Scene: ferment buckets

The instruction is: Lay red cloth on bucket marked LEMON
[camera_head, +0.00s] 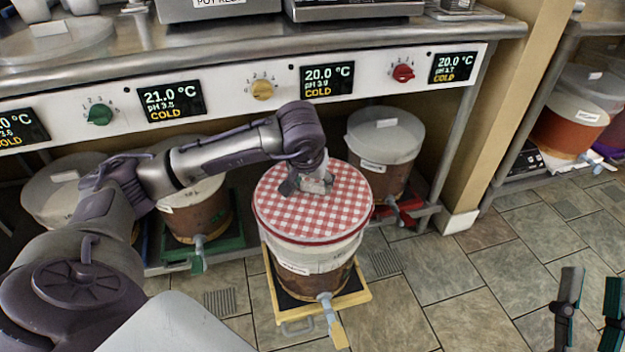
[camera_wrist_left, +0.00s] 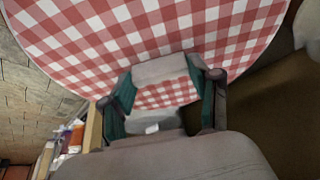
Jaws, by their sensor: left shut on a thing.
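A red-and-white checked cloth (camera_head: 285,222) lies flat and round over the top of a bucket (camera_head: 318,262) standing on a pulled-out yellow tray. The bucket has a white label on its front, too small to read, so I cannot tell whether it says LEMON. My left gripper (camera_head: 312,186) is shut on the cloth near the middle of the bucket top. The left wrist view shows the checked cloth (camera_wrist_left: 110,35) spread around and between the fingers (camera_wrist_left: 165,105). My right gripper (camera_head: 590,308) is at the lower right, with its fingers apart and empty, away from the bucket.
Lidded buckets stand under the counter, one behind on a red tray (camera_head: 410,208) and one on a green tray (camera_head: 232,243). The yellow tray (camera_head: 352,298) and the bucket's tap (camera_head: 330,315) stick out over the tiled floor. Open floor lies to the right.

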